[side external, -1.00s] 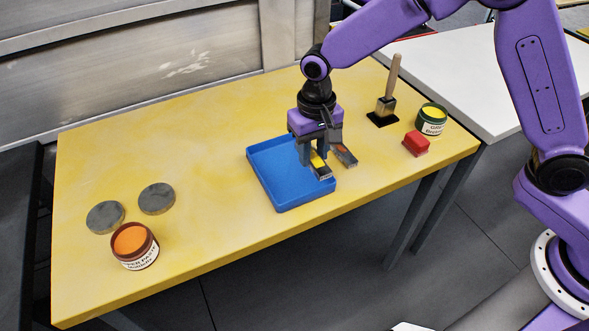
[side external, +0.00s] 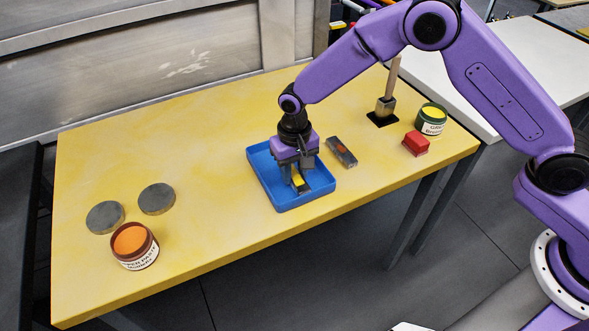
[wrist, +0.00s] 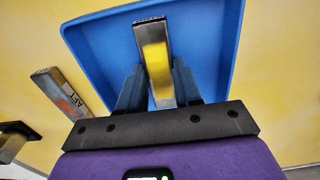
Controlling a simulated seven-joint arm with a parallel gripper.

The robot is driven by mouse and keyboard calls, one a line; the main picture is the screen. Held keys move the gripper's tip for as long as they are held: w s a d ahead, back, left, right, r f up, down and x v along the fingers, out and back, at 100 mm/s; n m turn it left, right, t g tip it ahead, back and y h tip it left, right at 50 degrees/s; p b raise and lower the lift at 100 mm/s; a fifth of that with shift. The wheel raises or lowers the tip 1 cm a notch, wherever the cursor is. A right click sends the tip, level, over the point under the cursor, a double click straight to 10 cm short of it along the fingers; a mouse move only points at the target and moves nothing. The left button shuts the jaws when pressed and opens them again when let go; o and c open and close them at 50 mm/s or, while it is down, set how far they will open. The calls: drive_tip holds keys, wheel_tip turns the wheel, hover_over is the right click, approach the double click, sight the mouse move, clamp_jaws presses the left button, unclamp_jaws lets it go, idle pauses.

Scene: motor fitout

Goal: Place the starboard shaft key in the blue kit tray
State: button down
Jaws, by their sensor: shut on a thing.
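My gripper (side external: 297,176) is shut on a grey shaft key with a yellow band (side external: 299,184). It holds the key over the floor of the blue kit tray (side external: 322,183), within its walls. The rest of the tray looks empty.
A second grey key with an orange mark (side external: 341,152), lettered "AFT" in the wrist view (wrist: 62,93), lies beside the tray. Two grey discs (side external: 105,217) and an orange-filled tin (side external: 135,247) are left.

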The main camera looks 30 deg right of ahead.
sight(294, 175)
drive_tip(key=c, duration=0.8)
unclamp_jaws()
drive_tip(key=shift+f, duration=0.15)
wheel_tip(294, 175, up, 12)
drive_tip(key=shift+r, duration=0.2)
